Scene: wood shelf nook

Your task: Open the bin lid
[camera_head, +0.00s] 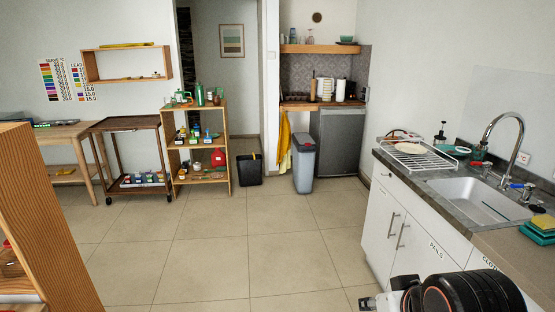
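A tall grey bin (304,172) stands upright on the tiled floor in front of the small fridge, across the room. Its lid (303,140) looks closed. A shorter black bin (249,170) stands to its left, beside the wooden shelf unit; its top shows a bit of yellow. Black and white parts of my arm show at the bottom right corner, far from both bins. I cannot make out my gripper's fingers clearly there, nor whether they are open or shut.
The tiled floor (220,255) between me and the bins is clear. A white sink counter (385,215) stands on the right. A wooden shelf (50,220) is close on the left. A shelf unit (203,183), a cart (128,124) and a fridge (340,145) line the back.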

